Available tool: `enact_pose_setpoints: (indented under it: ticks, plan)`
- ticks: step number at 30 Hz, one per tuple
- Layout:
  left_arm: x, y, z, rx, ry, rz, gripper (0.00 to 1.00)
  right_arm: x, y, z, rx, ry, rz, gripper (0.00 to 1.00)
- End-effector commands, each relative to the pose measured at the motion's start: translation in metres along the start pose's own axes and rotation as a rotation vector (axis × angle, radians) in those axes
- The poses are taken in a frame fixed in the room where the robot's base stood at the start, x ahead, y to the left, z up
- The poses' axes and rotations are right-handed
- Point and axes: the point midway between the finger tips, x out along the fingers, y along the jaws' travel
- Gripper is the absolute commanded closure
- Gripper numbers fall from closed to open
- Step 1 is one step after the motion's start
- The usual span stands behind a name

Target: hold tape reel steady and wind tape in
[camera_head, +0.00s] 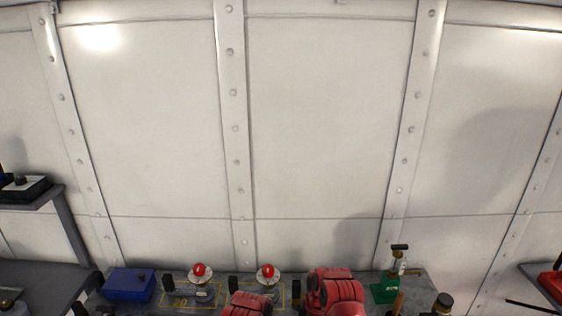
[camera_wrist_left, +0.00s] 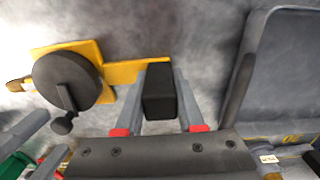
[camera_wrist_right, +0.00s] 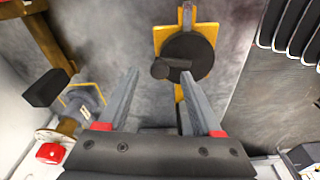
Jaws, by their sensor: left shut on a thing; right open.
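The tape reel is a dark round drum on a yellow frame with a crank and knob. In the left wrist view the tape reel (camera_wrist_left: 68,80) is at left, its yellow arm running to a black grip block (camera_wrist_left: 158,92). My left gripper (camera_wrist_left: 160,75) is shut on this block. In the right wrist view the reel (camera_wrist_right: 198,55) is at upper right. Its crank knob (camera_wrist_right: 160,69) appears between the open fingertips of my right gripper (camera_wrist_right: 160,76); I cannot tell whether they touch. The head view does not clearly show the reel or fingertips.
The grey bench in the head view bears a blue box (camera_head: 129,285), two red-topped fittings (camera_head: 200,271) (camera_head: 267,271) and a green-based tool (camera_head: 385,290). A riveted white wall (camera_head: 320,120) stands behind. Shelves flank both sides. A black block (camera_wrist_right: 45,88) is left of my right gripper.

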Motion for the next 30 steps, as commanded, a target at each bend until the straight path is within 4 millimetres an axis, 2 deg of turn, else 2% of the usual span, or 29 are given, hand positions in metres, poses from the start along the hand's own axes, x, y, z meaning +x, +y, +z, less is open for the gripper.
enact_pose_setpoints:
  ticks: [5,12,23,30]
  plan:
    - [0.0,0.0,0.0,0.0,0.0,0.0,1.0,-0.045,0.002,-0.001,0.0,0.005,0.01,0.33]
    - [0.0,0.0,0.0,0.0,0.0,0.0,1.0,-0.079,0.002,0.001,0.002,0.005,0.004,0.33]
    - [0.0,0.0,0.0,0.0,0.0,0.0,1.0,-0.103,0.001,-0.001,0.0,0.005,0.003,0.33]
    - [0.0,0.0,0.0,0.0,0.0,0.0,1.0,-0.128,0.001,-0.002,0.002,0.001,0.005,0.33]
